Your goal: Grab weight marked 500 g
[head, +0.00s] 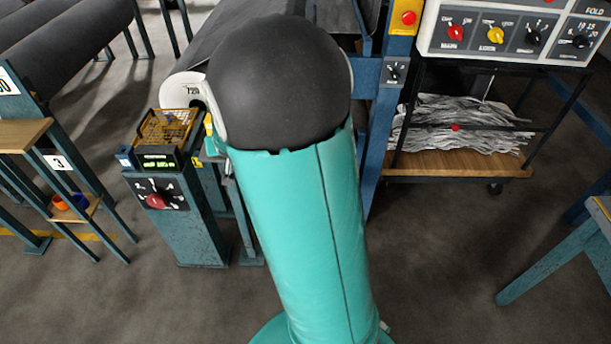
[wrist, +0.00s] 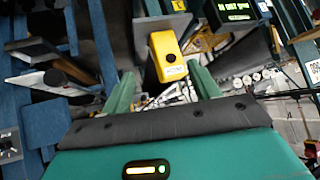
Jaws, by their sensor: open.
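No marking of 500 g can be read in either view, so I cannot tell which thing is the weight. In the wrist view my gripper (wrist: 161,72) is open, with its two green fingers apart. A yellow block (wrist: 166,56) with a small label shows beyond and between the fingertips; I see no contact with it. Several small grey and white cylinders (wrist: 246,82) lie beyond the right finger, too small to identify.
In the head view, a pedestal (head: 190,224) with a red knob carries a wire-topped box (head: 162,136) with a green display. A large dark roll (head: 70,50) lies at upper left. A cart (head: 455,165) of crumpled sheets stands at right.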

